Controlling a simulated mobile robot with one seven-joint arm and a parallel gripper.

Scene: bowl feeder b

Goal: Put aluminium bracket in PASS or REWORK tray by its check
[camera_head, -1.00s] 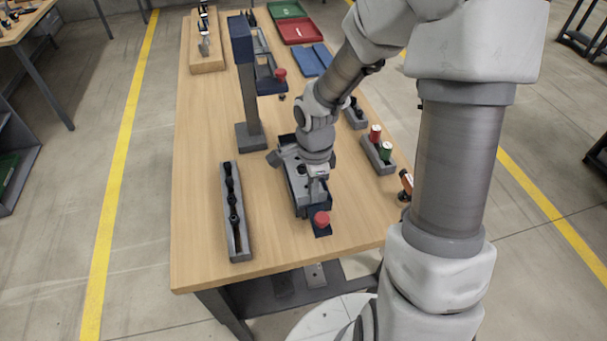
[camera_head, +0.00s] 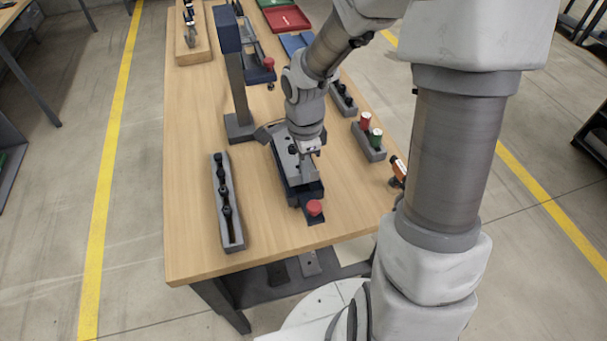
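My gripper (camera_head: 308,150) is over a dark blue and grey fixture (camera_head: 290,192) on the bench, which has a red knob (camera_head: 314,208) at its near end. A light grey metal piece (camera_head: 309,179), perhaps the aluminium bracket, shows just below my gripper on the fixture. The fingers are small and partly hidden, so I cannot tell whether they touch it. A green tray (camera_head: 273,3), a red tray (camera_head: 288,19) and a blue tray (camera_head: 291,42) lie at the far end. I cannot read any PASS or REWORK labels.
A grey post (camera_head: 238,95) stands left of the fixture. A long grey rack (camera_head: 226,200) with dark parts is at the near left.

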